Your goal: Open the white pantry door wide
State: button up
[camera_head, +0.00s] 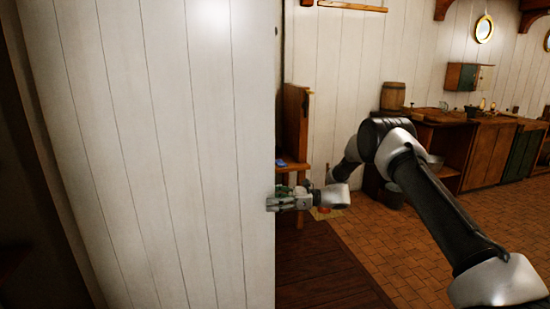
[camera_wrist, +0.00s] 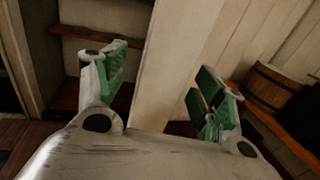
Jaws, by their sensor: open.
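The white plank pantry door (camera_head: 150,150) fills the left half of the head view, its free edge upright near the middle. My gripper (camera_head: 274,200) is at that edge, reaching in from the right, and part of it may be hidden by the door. In the wrist view the pale door (camera_wrist: 172,75) stands between the two green-padded fingers of my gripper (camera_wrist: 162,80), which are spread apart. A gap shows on the left finger's side; contact on the right is unclear. No handle is visible.
Wooden shelves (camera_wrist: 85,35) show left of the door in the wrist view. A dark wooden post or frame (camera_head: 35,160) borders the door at left. A counter (camera_head: 485,150) with a barrel (camera_head: 393,96) stands back right. The tiled floor (camera_head: 375,245) is open between.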

jog(key=d, duration=1.1)
jog(key=shift+w, duration=0.1)
